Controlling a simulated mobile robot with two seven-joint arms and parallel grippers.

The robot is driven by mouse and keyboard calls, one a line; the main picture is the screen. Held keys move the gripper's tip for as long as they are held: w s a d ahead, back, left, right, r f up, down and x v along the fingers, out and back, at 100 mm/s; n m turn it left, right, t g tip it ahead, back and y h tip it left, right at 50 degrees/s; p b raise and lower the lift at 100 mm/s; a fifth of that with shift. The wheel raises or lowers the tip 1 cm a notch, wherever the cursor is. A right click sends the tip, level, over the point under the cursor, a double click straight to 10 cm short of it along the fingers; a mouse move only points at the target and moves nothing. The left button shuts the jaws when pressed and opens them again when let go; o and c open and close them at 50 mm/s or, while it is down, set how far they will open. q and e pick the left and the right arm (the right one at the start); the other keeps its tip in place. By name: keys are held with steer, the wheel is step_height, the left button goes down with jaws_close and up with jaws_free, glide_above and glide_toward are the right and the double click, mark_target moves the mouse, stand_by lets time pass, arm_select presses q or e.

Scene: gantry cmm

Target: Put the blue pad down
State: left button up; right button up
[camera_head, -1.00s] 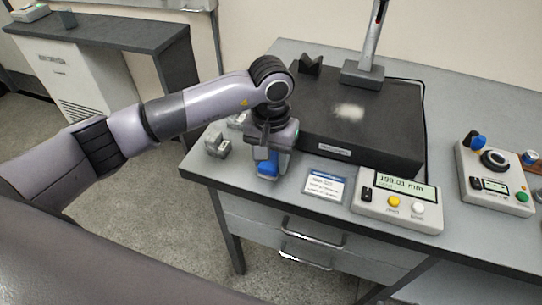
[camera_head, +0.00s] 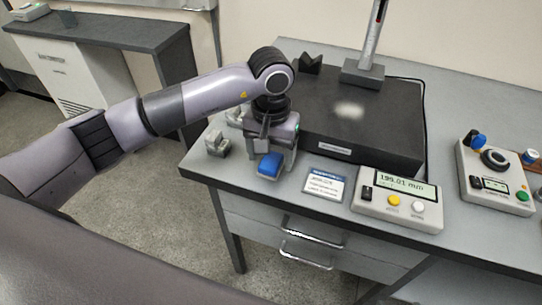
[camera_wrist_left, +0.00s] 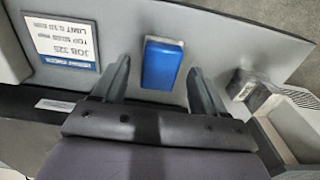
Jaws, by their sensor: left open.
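The blue pad (camera_head: 269,165) lies on the grey table near its front edge, left of the printed card. In the left wrist view the blue pad (camera_wrist_left: 162,64) sits between and a little beyond the two fingertips, with a gap on each side. My left gripper (camera_head: 277,150) is open, just behind the pad and low over the table. In the wrist view my left gripper (camera_wrist_left: 157,80) shows both dark fingers spread wide with nothing between them in their grip. My right gripper is not in view.
A black granite block (camera_head: 375,125) with a stand lies behind the gripper. Grey metal blocks (camera_head: 217,145) stand to its left. The printed card (camera_head: 325,185) and a readout box (camera_head: 398,200) are to the right. The table's front edge is close to the pad.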

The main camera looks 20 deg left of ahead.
mark_target(271, 160)
arm_select(q)
step_height(271, 160, up, 11)
steer(key=b, duration=0.1)
steer(key=shift+f, duration=0.15)
stand_by(0.4)
